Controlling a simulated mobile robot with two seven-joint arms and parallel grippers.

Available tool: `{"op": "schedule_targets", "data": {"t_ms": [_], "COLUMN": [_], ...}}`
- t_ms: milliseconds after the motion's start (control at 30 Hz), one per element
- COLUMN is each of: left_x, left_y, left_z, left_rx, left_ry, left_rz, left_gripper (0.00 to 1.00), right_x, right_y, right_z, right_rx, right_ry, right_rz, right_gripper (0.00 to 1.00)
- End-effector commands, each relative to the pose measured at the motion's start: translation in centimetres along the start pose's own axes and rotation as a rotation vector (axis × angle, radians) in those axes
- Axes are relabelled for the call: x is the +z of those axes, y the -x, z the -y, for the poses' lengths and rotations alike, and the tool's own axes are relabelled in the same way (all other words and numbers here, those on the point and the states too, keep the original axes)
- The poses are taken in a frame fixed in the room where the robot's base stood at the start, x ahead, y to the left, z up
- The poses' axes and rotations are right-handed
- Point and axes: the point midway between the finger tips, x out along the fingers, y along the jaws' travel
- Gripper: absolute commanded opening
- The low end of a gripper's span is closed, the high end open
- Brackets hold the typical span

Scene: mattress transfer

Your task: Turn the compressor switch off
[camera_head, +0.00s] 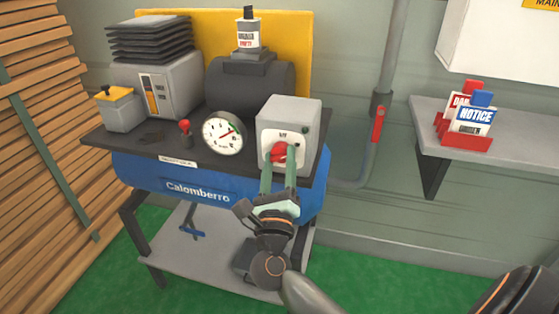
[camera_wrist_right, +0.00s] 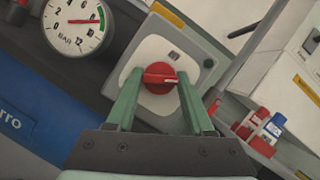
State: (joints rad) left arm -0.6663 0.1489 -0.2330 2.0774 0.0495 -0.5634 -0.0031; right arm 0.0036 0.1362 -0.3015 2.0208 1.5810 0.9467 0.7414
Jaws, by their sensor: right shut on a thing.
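The compressor (camera_head: 215,180) is a blue tank with a dark top plate, standing on a grey metal stand. A grey switch box (camera_head: 290,115) sits at the right end of its top. The red rotary switch knob (camera_head: 279,152) is on the box's front white plate. My right gripper (camera_head: 279,160) reaches up to the knob and is shut on it, with its green fingers on either side. In the right wrist view the red knob (camera_wrist_right: 160,77) sits between the fingertips, its pale pointer mark roughly level in the picture. My left gripper is not in view.
A pressure gauge (camera_head: 222,132) and a small red-topped valve (camera_head: 185,127) stand left of the switch box. A wall pipe with a red lever (camera_head: 377,123) is to the right. A shelf (camera_head: 480,150) holds a red holder with notice tags (camera_head: 474,118).

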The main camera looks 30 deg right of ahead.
Motion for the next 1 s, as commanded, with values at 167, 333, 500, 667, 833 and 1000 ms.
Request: {"op": "schedule_targets", "data": {"t_ms": [167, 333, 500, 667, 833, 1000], "left_x": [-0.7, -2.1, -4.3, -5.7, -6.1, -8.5], "left_y": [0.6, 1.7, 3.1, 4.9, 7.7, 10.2], "left_z": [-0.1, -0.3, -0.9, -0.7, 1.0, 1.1], "left_rx": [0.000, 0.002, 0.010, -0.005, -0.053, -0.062], "left_ry": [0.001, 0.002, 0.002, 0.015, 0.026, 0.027], "left_rz": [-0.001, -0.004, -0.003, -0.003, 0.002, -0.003], "left_gripper": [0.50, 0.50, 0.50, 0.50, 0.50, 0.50], "right_x": [0.2, 0.5, 0.8, 0.9, 1.0, 1.0], "right_y": [-0.1, -0.2, -0.3, -0.4, -0.4, -0.4], "right_z": [0.2, 0.4, 0.7, 0.8, 0.9, 0.9], "right_rx": [0.009, 0.037, 0.086, 0.144, 0.205, 0.265], "right_ry": [0.023, 0.090, 0.206, 0.341, 0.491, 0.635], "right_rz": [0.000, -0.001, -0.003, -0.003, -0.003, -0.003], "right_gripper": [0.00, 0.00, 0.00, 0.00, 0.00, 0.00]}}
